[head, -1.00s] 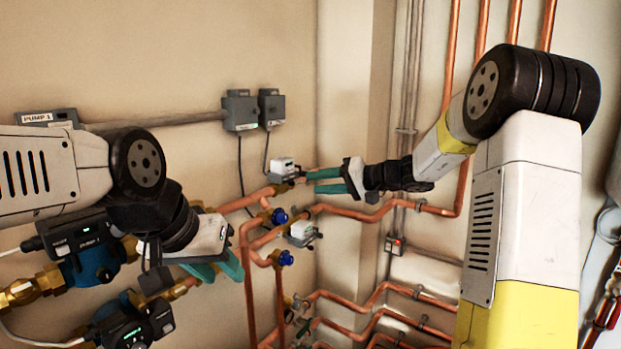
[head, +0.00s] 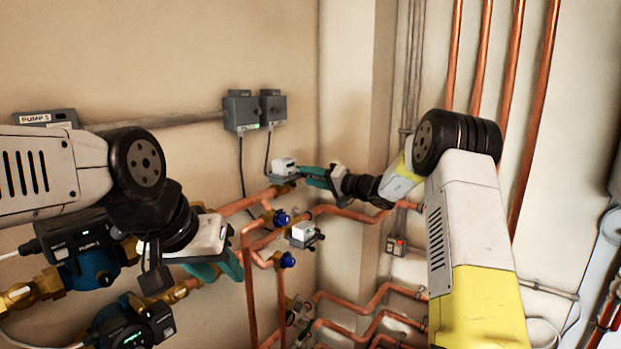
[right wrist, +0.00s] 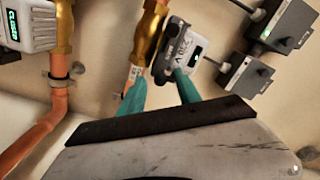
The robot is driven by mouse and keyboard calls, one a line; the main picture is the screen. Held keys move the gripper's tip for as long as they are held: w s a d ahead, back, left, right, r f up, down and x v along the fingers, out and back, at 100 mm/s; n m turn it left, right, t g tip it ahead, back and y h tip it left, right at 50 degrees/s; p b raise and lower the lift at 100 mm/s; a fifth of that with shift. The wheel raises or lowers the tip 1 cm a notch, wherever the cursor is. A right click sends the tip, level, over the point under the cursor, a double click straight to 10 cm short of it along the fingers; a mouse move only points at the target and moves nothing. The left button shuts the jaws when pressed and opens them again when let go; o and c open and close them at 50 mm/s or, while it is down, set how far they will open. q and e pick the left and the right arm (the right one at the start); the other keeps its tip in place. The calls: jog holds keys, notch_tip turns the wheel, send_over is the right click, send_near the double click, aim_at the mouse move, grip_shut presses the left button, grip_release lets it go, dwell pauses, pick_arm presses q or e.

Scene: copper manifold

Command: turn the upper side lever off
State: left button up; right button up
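The upper valve unit, a small white and grey box (head: 284,167), sits on the upper copper pipe near the wall corner. It also shows in the right wrist view (right wrist: 180,48), beside a brass valve body (right wrist: 148,35). I cannot clearly make out its lever. My right gripper (head: 308,175) is at the unit's right side; in the right wrist view its teal fingers (right wrist: 160,80) are apart, with a labelled pipe end between them. The right fingertip is close to the unit's lower edge; contact is unclear. My left gripper (head: 218,268) is open and empty near the pumps.
A second white valve unit (head: 303,235) sits lower; a display in the right wrist view (right wrist: 36,24) reads CLOSED. Blue-handled valves (head: 282,218) and copper pipes crowd below. Two grey boxes (head: 241,111) hang above. Pumps (head: 90,268) stand at left.

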grip_shut()
jog(key=shift+m, duration=0.4)
jog(key=m, duration=1.1)
jog(key=shift+m, duration=2.1)
